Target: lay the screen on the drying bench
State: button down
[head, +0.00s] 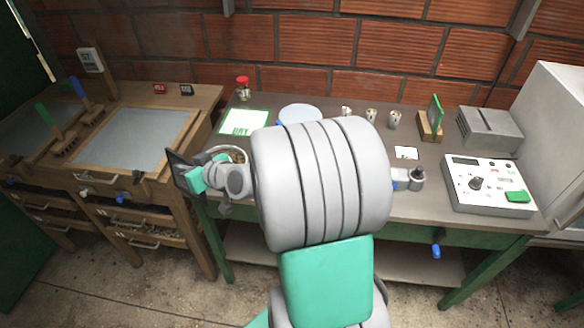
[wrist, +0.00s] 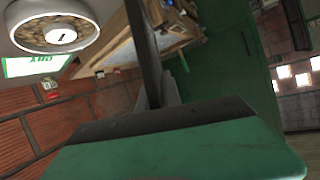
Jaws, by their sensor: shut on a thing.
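My gripper (head: 190,178) is at the left end of my arm, in front of the gap between the wooden bench (head: 88,167) and the green-framed table. The piece is tilted and held in the air.
Green and blue handled brushes (head: 45,117) stand on the wooden bench. A round pale-rimmed dish (wrist: 55,28) is beside a green-edged DRY card (head: 240,122). The table also holds small cups (head: 371,115) and a control box (head: 490,184). A brick wall stands behind.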

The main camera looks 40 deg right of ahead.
jog(key=s+d+f+m+h+p, duration=0.1)
jog(key=d+f+m+p, duration=0.1)
jog(key=d+m, duration=0.75)
jog(key=s+d+f+m+g+h+p, duration=0.15)
jog(key=d+m, duration=0.25)
jog(key=d, duration=1)
jog(key=s+d+f+m+h+p, duration=0.1)
jog(key=s+d+f+m+h, duration=0.15)
jog(key=d+m, duration=0.6)
jog(key=d+f+b, duration=0.1)
jog(key=f+b, duration=0.1)
jog(key=f, duration=0.1)
jog(key=f+n+b, duration=0.1)
jog(key=f+b, duration=0.1)
jog(key=f, duration=0.2)
jog(key=d+f+n+b, duration=0.1)
jog(key=f+b, duration=0.1)
jog(key=f, duration=0.1)
jog(key=shift+w+d+f+y+b, duration=0.3)
jog(key=shift+w+f+y+b, duration=0.05)
jog(key=shift+w+y+b, duration=0.05)
jog(key=c, duration=1.7)
grip_release()
jog(key=shift+s+r, duration=0.1)
jog(key=shift+r, duration=0.05)
